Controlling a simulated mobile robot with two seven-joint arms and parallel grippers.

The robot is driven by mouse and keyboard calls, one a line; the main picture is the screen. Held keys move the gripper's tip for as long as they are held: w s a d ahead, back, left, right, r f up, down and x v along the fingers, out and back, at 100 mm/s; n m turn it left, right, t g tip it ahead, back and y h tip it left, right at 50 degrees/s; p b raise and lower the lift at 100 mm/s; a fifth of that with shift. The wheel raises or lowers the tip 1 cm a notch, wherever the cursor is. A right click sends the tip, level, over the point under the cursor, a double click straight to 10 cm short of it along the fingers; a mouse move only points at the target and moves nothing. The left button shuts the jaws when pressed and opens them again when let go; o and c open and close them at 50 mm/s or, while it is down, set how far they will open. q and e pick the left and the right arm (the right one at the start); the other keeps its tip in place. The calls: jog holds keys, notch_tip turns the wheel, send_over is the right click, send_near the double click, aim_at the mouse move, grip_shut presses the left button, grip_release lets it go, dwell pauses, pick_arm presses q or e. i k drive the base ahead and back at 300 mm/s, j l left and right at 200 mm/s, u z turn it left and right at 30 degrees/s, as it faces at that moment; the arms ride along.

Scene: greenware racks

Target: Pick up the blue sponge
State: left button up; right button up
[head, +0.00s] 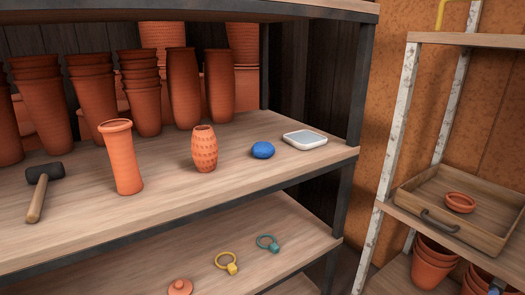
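The blue sponge (263,150) is a small rounded blue thing on the wooden middle shelf (240,186), towards its right end. It sits between a patterned terracotta vase (204,148) on its left and a flat white and grey device (305,139) on its right, apart from both. Nothing covers the sponge. Neither of my grippers shows in the head view.
Stacked terracotta pots (91,90) and tall vases fill the back of the shelf. A dark metal post (360,80) bounds the right end. The shelf front before the sponge is clear.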

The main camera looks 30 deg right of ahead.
aim_at(261, 150)
jog(key=z, duration=1.3)
